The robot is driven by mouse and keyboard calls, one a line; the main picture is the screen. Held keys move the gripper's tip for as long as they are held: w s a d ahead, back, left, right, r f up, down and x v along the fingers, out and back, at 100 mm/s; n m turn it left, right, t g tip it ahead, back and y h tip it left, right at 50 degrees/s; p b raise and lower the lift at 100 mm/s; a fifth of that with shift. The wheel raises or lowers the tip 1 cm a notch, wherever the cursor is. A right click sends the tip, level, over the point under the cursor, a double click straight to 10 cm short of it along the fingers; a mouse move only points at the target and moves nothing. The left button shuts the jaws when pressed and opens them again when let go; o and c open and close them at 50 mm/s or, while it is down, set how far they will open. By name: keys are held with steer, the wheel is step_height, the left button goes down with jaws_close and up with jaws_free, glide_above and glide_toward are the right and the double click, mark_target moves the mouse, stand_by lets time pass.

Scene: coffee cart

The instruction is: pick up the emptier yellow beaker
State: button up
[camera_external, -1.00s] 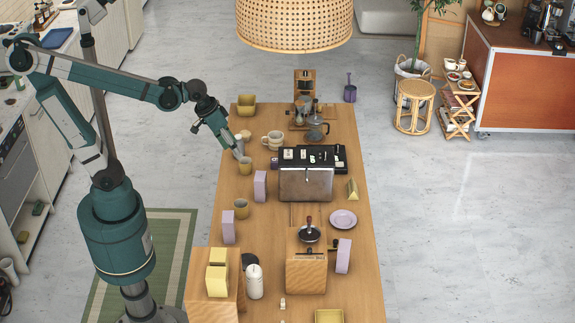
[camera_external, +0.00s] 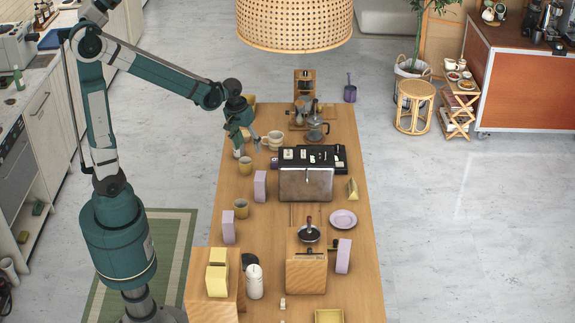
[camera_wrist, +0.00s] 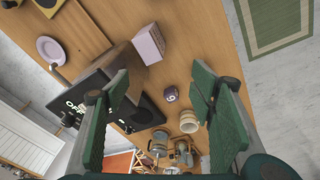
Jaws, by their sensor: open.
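I cannot tell how full either is. In the wrist view my two fingers (camera_wrist: 160,115) are spread wide with nothing held. I cannot make out either yellow beaker in the wrist view.
A black-topped machine (camera_external: 306,182) stands mid-table. Cream cups (camera_external: 273,139) and a moka pot (camera_external: 315,126) lie right of my gripper. A woven lamp (camera_external: 294,25) hangs above the far end.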

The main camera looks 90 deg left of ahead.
mark_target(246, 166)
steer(key=s+a+f+n+g+b, duration=0.1)
steer(key=a+f+n, duration=0.1)
steer(key=a+f, duration=0.6)
steer(key=s+a+f+n+g+h+b, duration=0.1)
steer(key=s+a+f+n, duration=0.1)
steer(key=a+f, duration=0.6)
steer(key=shift+a+n+b, duration=0.4)
steer(key=shift+n, duration=0.3)
steer(key=shift+s+f, duration=0.1)
steer(key=shift+f, duration=1.2)
steer(key=shift+f, duration=0.15)
steer(key=shift+a+f, duration=0.1)
steer(key=shift+f, duration=2.35)
steer(key=c, duration=1.1)
